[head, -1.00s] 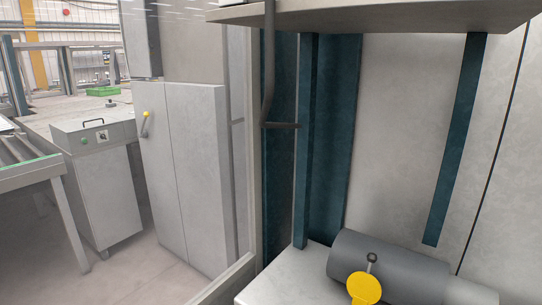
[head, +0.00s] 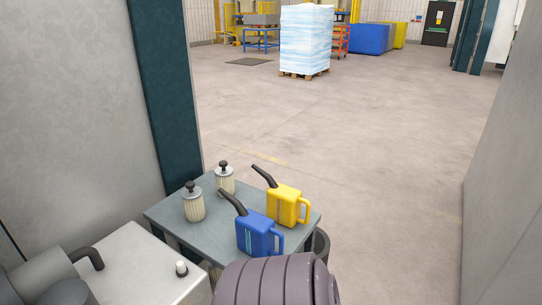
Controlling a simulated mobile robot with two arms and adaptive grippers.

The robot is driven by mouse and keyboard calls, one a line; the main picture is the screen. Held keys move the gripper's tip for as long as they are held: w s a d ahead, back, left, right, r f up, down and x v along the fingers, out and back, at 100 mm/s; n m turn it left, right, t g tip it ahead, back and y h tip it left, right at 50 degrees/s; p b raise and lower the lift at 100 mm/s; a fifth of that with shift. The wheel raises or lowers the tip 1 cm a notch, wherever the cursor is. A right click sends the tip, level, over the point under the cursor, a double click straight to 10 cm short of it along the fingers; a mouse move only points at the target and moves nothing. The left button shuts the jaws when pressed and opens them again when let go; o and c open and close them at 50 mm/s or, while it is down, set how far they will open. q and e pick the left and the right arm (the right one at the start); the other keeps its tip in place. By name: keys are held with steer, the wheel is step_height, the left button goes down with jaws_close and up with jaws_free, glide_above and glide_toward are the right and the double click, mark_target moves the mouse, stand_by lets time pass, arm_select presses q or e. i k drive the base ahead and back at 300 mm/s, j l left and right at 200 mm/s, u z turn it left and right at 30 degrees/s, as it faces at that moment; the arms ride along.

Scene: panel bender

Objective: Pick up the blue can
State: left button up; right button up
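The blue can (head: 257,234) stands upright on a small grey table (head: 165,212) in the lower middle of the head view. It has a dark spout pointing up to the left and a handle on its right. A yellow can (head: 286,204) of the same shape stands just behind it to the right. The bottom of the blue can is close to a ribbed dark grey rounded part at the lower edge, which hides some of the table front. Neither of my grippers shows in this view.
Two pale ribbed cylinders with black tops, one nearer (head: 193,203) and one farther (head: 225,180), stand left of the cans. A light machine housing (head: 140,265) is at lower left. A grey wall (head: 505,170) bounds the right. Open floor (head: 370,150) lies beyond the table.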

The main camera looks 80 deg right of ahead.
mark_target(256, 232)
steer(key=z, duration=2.5)
steer(key=l, duration=0.25)
